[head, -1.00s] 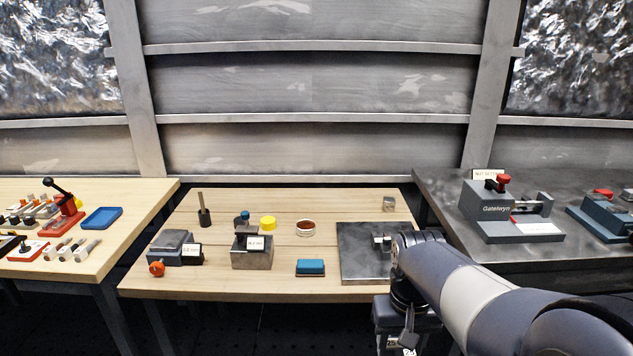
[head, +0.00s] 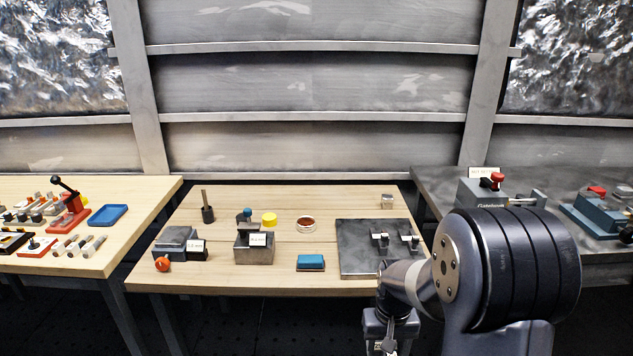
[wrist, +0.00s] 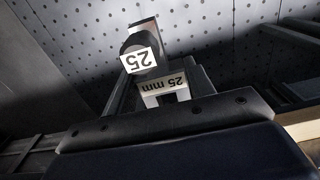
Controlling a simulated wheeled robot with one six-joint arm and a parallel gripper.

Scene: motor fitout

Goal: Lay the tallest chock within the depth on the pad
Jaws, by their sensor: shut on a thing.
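My gripper (wrist: 165,75) points down in front of the table, over the dark floor. In the wrist view it is shut on a small light grey chock (wrist: 152,99), with an upside-down tag reading 25 mm; a dark round part with a 25 tag (wrist: 139,61) shows just beyond it. In the head view my gripper (head: 390,338) is low at the table's front edge, and its hold is too small to make out. A dark metal plate (head: 360,262), possibly the pad, lies at the table's right. Two small tagged pieces (head: 380,240) (head: 409,241) stand on it.
A grey bench with a vise-like fixture (head: 478,192) adjoins on the right.

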